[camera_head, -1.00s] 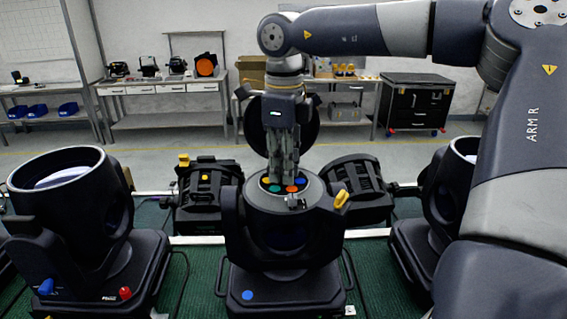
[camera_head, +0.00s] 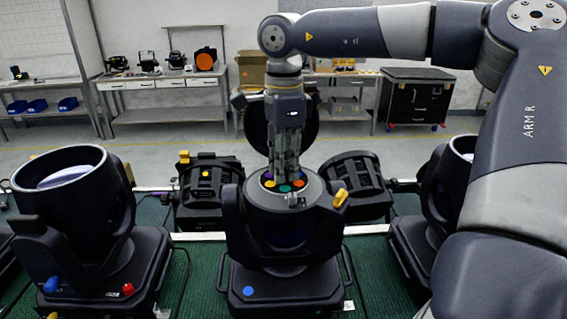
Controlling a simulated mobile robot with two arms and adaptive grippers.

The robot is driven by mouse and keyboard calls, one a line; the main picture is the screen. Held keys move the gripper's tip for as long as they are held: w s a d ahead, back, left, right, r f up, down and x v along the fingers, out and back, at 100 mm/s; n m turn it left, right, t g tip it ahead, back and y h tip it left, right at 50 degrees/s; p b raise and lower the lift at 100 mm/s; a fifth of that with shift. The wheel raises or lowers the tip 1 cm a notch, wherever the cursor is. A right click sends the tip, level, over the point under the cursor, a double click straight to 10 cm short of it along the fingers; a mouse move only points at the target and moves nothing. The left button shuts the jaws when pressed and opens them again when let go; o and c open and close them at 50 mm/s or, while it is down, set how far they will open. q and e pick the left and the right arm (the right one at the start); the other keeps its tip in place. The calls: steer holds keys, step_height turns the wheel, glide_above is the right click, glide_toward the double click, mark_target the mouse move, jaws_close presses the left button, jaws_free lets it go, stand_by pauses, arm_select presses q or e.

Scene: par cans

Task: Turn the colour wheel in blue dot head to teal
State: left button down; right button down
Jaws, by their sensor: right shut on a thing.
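The blue dot head (camera_head: 285,250) stands upright in the middle, with a blue dot (camera_head: 248,290) on its base. Its round top is open, and the colour wheel (camera_head: 285,188) lies in it. A teal patch faces front, with a yellow-orange patch to its left, a red-orange one to its right and some purple at the far left. My right gripper (camera_head: 284,172) points straight down into the top and is shut on the colour wheel. The fingers hide the wheel's middle and back. My left gripper is not in view.
A yellow lever (camera_head: 340,197) sticks out at the head's right rim. Similar heads stand at left (camera_head: 75,205) and right (camera_head: 440,200). Two black fixtures with yellow knobs, one at left (camera_head: 208,190) and one at right (camera_head: 350,180), stand behind. Benches line the back wall.

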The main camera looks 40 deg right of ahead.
steer(key=shift+w+d+r, duration=0.1)
steer(key=shift+w+r, duration=0.05)
steer(key=shift+r, duration=0.1)
steer(key=c, duration=1.6)
jaws_free()
steer(key=shift+o, duration=0.7)
steer(key=shift+f, duration=0.15)
step_height(320, 180, up, 12)
